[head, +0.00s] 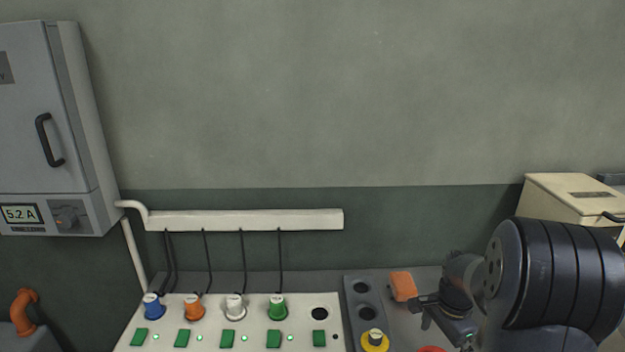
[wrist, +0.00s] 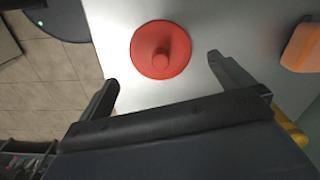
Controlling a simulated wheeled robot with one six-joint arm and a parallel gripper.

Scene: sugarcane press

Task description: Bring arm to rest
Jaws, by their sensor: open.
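My gripper (head: 421,311) is at the lower right in the head view, over the bench top. In the wrist view its two dark fingers (wrist: 162,71) stand wide apart with nothing between them in their grip. A red round disc with a knob (wrist: 162,62) lies on the bench beyond the fingertips, and its edge shows at the bottom of the head view (head: 431,349). My gripper appears apart from it.
An orange block (head: 403,286) stands close to my gripper; the wrist view shows it at right (wrist: 302,46). A grey strip with holes (head: 362,306) holds a yellow-ringed plug (head: 375,341). A panel (head: 160,328) carries coloured plugs. A cream box (head: 570,200) stands behind my arm.

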